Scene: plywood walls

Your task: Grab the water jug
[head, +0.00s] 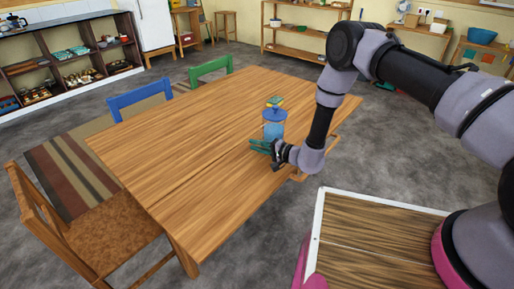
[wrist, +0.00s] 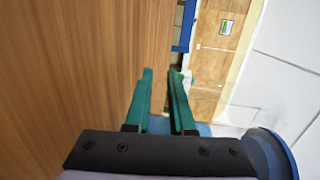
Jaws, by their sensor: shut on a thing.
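The water jug (head: 274,129) stands upright on the wooden table, toward its right side in the head view. It has a blue top and a paler blue body. My gripper (head: 259,147) is at the jug's lower near side, its green fingers partly in front of it. In the wrist view the two green fingers (wrist: 160,88) are close together, with blue showing between and beside their bases. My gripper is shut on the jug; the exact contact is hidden. A round blue edge shows at the lower right of the wrist view.
The wooden table (head: 190,150) is mostly bare. A small yellow and green item (head: 275,101) shows just above or behind the jug's top. Blue (head: 140,97), green (head: 210,68) and brown (head: 85,225) chairs stand around the table. Shelves line the walls.

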